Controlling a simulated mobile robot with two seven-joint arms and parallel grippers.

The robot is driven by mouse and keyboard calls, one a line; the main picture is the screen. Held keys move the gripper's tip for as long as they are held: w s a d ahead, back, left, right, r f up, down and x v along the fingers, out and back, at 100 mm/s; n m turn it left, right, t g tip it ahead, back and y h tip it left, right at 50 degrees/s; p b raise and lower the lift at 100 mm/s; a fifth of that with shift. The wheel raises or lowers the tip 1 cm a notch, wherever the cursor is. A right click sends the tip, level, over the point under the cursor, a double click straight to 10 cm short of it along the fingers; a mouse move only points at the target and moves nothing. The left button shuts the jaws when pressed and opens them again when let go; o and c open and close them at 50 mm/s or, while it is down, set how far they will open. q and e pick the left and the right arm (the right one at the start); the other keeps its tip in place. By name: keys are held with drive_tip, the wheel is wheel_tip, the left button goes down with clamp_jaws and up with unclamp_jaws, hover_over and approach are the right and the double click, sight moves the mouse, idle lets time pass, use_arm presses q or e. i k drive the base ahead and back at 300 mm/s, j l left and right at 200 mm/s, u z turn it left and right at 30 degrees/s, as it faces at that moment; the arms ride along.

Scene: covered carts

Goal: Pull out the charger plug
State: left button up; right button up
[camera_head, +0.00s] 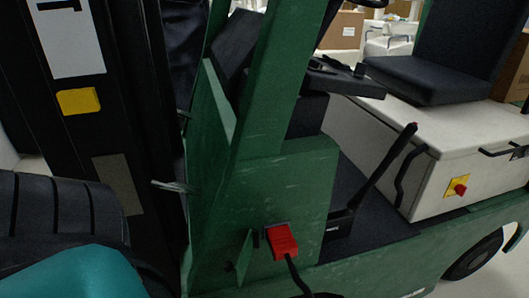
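The red charger plug (282,241) sits in a socket on the green side panel of the cart, low in the middle of the view. A black cable (297,276) runs down from the plug and leaves at the bottom edge. The plug appears seated in the socket, with nothing gripping it. Neither of my grippers shows in the view. A small dark red bit at the bottom edge, below the cable, is too cut off to identify.
The green frame post (269,85) rises above the plug. A small green flap (244,250) stands just left of it. To the right are a black lever (385,170), a black seat (425,80) and a white box with a red knob (461,189). A teal and black shape fills the lower left.

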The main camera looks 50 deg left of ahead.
sight(282, 244)
drive_tip(key=i+l+u, duration=0.1)
drive_tip(key=u, duration=0.25)
drive_tip(key=i+l+u, duration=0.1)
drive_tip(key=l+u, duration=0.25)
drive_tip(key=i+l+u, duration=0.1)
drive_tip(key=u, duration=0.25)
drive_tip(key=l+u, duration=1.15)
drive_tip(key=k+l, duration=0.05)
drive_tip(key=l, duration=0.05)
